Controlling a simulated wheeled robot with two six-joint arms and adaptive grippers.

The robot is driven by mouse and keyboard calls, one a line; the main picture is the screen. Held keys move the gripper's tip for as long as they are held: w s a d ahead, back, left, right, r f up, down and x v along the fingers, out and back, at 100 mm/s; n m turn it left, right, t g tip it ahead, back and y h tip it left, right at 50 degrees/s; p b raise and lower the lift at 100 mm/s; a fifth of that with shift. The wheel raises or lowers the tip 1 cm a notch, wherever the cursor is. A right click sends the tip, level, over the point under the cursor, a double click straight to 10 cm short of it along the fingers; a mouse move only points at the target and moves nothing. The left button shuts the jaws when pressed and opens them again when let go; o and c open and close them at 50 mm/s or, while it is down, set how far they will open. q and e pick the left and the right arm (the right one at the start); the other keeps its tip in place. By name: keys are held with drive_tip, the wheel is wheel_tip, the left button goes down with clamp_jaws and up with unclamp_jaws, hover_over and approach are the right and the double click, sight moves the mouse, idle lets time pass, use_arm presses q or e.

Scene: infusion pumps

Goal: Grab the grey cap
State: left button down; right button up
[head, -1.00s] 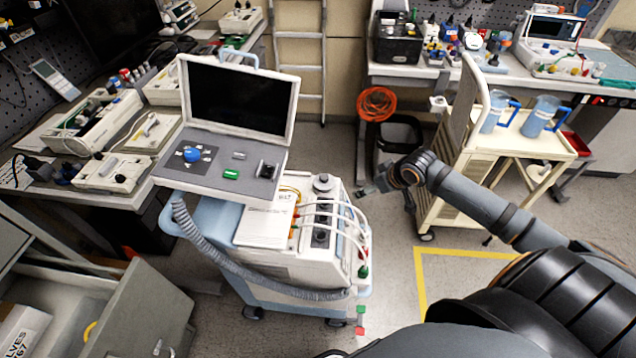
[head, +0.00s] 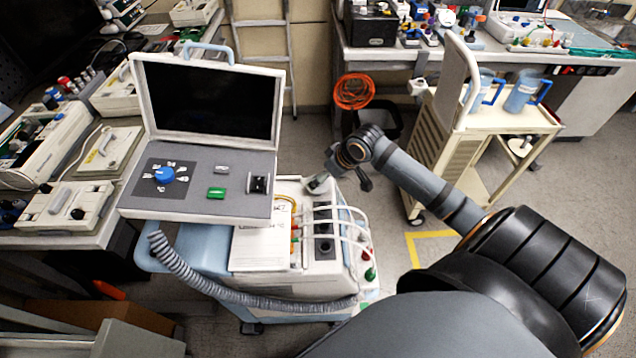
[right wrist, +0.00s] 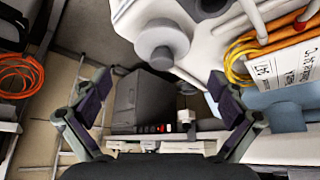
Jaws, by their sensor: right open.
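The grey cap (right wrist: 163,45) is a round knob on top of the white pump cart unit, clear in the right wrist view. It lies above the gap between my right fingers in that view. In the head view the cap is largely covered by my right gripper (head: 328,172), which is over the unit's back right corner. In the right wrist view my right gripper (right wrist: 160,108) is open, with its two dark fingers wide apart and nothing between them. The cap is not held, and I cannot tell how far it is from the fingertips. My left gripper is out of view.
The cart's raised screen (head: 208,98) and grey control panel (head: 200,180) stand left of my gripper. White tubes (head: 340,208) run over the unit just in front of it. A cream trolley (head: 440,130) with blue jugs stands at the right.

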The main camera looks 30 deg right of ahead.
drive_tip(key=shift+f, duration=0.15)
drive_tip(key=x, duration=0.4)
drive_tip(key=shift+w+a, duration=0.15)
drive_tip(key=shift+a, duration=0.05)
drive_tip(key=shift+w+f, duration=0.15)
drive_tip(key=shift+f, duration=0.25)
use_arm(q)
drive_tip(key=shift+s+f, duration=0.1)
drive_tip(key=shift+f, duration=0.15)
use_arm(e)
drive_tip(key=shift+c, duration=0.2)
drive_tip(key=c, duration=1.1)
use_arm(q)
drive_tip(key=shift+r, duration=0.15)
use_arm(e)
drive_tip(key=shift+r, duration=0.15)
